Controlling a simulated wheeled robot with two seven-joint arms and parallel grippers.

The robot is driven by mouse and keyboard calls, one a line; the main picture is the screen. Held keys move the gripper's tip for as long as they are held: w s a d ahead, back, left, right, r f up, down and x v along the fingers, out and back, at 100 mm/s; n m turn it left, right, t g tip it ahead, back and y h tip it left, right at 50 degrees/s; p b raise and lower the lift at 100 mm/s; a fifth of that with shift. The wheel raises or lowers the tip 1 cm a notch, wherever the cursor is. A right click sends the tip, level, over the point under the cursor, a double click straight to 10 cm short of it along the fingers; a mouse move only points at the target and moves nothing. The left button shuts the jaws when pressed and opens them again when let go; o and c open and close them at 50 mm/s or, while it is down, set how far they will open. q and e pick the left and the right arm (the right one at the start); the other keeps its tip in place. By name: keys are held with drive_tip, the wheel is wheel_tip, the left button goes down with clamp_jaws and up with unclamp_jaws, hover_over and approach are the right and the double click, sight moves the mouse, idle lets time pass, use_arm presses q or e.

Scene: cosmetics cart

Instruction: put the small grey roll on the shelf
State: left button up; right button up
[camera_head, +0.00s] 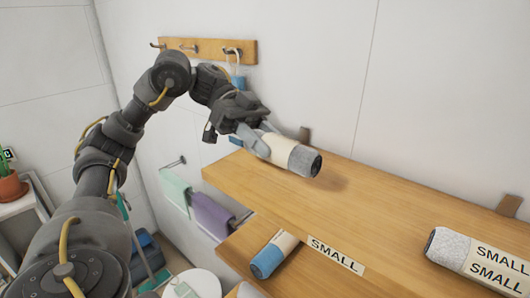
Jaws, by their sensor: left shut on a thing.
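The held roll (296,157) is grey with a pale band around it and a dark end. My left gripper (258,141) is shut on its far-left part and holds it tilted over the wooden shelf (390,205), near the wall. A soft shadow lies on the shelf beside it; I cannot tell whether the roll touches the board. Another grey roll (452,247) with a pale band lies at the right edge, where "SMALL" lettering shows. A "SMALL" label (336,256) is at the shelf's front. My right gripper is not in view.
A peg rail (205,48) is on the wall at the back. Green and purple towels (212,215) hang left of the shelf. The middle of the shelf top is bare.

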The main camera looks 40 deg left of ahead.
sight(265, 174)
use_arm(q)
drive_tip(key=shift+a+f, duration=0.1)
drive_tip(key=shift+f, duration=0.05)
drive_tip(key=shift+w+a+f, duration=0.1)
drive_tip(key=shift+a+f, duration=0.1)
drive_tip(key=shift+a, duration=0.05)
drive_tip(key=f+p, duration=0.1)
drive_tip(key=f, duration=0.2)
drive_tip(key=shift+a+f+p, duration=0.2)
drive_tip(key=shift+f+p, duration=0.05)
drive_tip(key=shift+p, duration=0.15)
drive_tip(key=shift+d, duration=0.1)
drive_tip(key=shift+f, duration=0.2)
drive_tip(key=o, duration=1)
drive_tip(key=shift+r, duration=0.1)
